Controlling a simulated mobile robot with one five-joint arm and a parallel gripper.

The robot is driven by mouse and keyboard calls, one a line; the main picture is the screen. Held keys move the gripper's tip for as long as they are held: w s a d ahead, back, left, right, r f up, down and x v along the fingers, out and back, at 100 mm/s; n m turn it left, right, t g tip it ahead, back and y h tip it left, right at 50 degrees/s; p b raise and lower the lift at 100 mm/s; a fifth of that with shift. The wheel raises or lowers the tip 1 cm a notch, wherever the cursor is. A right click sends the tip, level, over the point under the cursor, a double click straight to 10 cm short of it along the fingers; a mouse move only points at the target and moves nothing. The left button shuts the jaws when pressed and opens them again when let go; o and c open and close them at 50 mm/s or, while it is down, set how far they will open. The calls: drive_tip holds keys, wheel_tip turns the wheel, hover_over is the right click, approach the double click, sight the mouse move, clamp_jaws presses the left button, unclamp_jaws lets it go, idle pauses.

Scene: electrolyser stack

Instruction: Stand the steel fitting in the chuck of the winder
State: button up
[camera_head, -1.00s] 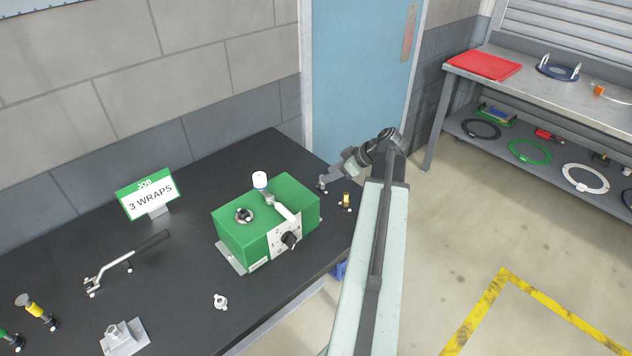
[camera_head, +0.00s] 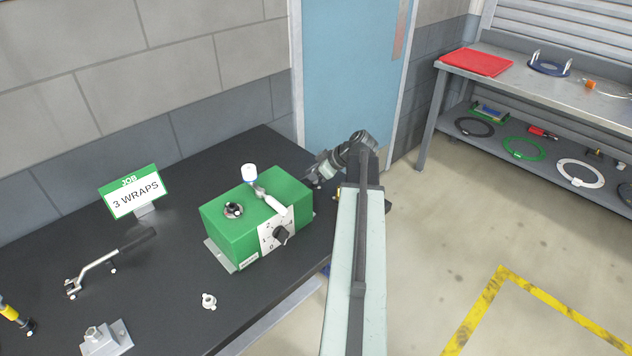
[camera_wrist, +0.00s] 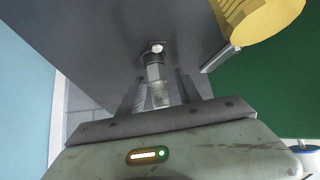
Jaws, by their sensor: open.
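The green winder (camera_head: 258,222) stands on the dark bench, with a crank on top and a dial on its front. Its dark round chuck (camera_head: 233,210) is on the left of its top. My gripper (camera_head: 315,174) is at the winder's right rear, near the bench's far right edge. In the wrist view, the steel fitting (camera_wrist: 156,72) stands on the bench, ahead of and partly between my open fingers (camera_wrist: 160,92). I cannot tell whether they touch it. In the head view my gripper largely hides the fitting.
A yellow brass-coloured piece (camera_wrist: 262,14) is close by at the upper right in the wrist view, with the green winder wall (camera_wrist: 265,85) beside it. A small steel ring piece (camera_head: 209,301), a black-handled tool (camera_head: 105,262) and a job sign (camera_head: 133,192) are on the bench.

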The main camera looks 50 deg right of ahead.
clamp_jaws()
drive_tip(key=shift+s, duration=0.1)
wheel_tip(320, 180, up, 10)
drive_tip(key=p, duration=0.9)
drive_tip(key=shift+f+p, duration=0.15)
drive_tip(key=shift+p, duration=0.2)
drive_tip(key=shift+d, duration=0.1)
